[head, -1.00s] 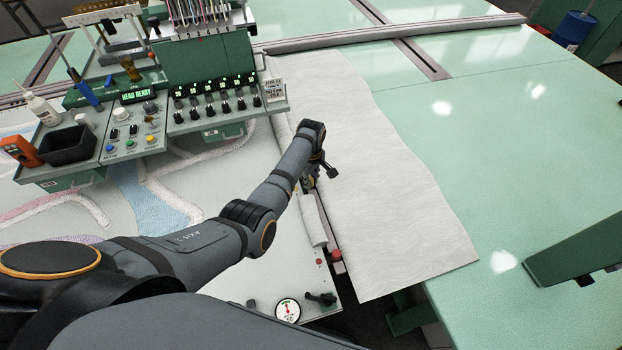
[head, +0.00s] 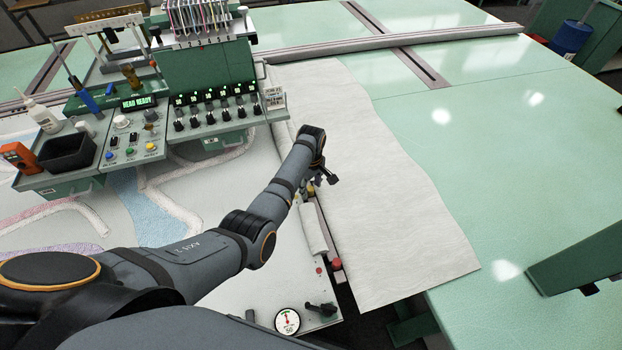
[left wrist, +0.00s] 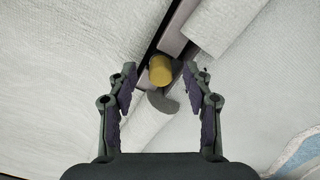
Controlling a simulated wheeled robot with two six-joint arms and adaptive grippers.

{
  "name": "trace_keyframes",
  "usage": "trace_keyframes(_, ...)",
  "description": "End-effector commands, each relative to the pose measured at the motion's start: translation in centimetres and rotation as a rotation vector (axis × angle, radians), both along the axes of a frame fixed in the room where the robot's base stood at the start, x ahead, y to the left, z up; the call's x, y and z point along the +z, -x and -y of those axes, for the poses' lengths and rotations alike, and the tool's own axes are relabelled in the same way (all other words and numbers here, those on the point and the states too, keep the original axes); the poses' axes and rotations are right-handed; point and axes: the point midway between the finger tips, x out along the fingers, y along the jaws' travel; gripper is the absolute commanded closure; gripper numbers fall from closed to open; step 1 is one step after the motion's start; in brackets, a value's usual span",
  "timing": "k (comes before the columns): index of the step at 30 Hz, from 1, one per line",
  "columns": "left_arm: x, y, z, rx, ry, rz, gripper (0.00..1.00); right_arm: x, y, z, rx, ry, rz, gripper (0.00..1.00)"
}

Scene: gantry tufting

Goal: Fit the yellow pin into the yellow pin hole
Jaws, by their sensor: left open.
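The yellow pin (left wrist: 160,70) shows in the left wrist view as a yellow round-ended cylinder standing at the dark rail between white fabric pieces. My left gripper (left wrist: 160,82) is open, with one finger on each side of the pin and a visible gap on both sides. A grey rounded piece lies just below the pin in that view. In the head view my left gripper (head: 314,181) is over the rail at the fabric edge and mostly hides the pin. I cannot make out the yellow pin hole. My right gripper is not in view.
A white roll (head: 313,226) lies along the rail, with a red knob (head: 337,264) beyond its near end. The green tufting head (head: 210,80) and its control panel stand at the upper left. A white cloth (head: 390,190) covers the table right of the rail.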

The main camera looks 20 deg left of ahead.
Motion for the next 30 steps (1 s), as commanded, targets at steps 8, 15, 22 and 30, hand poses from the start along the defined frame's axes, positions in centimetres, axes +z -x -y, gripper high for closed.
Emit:
trace_keyframes(8, 6.7, -0.1, 0.0, 0.0, 0.0, 0.005, 0.49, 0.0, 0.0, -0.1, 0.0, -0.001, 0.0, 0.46)
trace_keyframes(15, 10.2, 0.0, 0.0, 0.0, 0.0, 0.001, 0.49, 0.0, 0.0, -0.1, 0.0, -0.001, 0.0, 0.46)
trace_keyframes(22, 10.7, 0.1, 0.0, 0.0, 0.0, 0.0, 0.49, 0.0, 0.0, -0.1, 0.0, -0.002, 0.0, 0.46)
trace_keyframes(30, 10.6, 0.0, 0.0, 0.0, 0.0, 0.0, 0.49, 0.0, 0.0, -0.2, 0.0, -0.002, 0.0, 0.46)
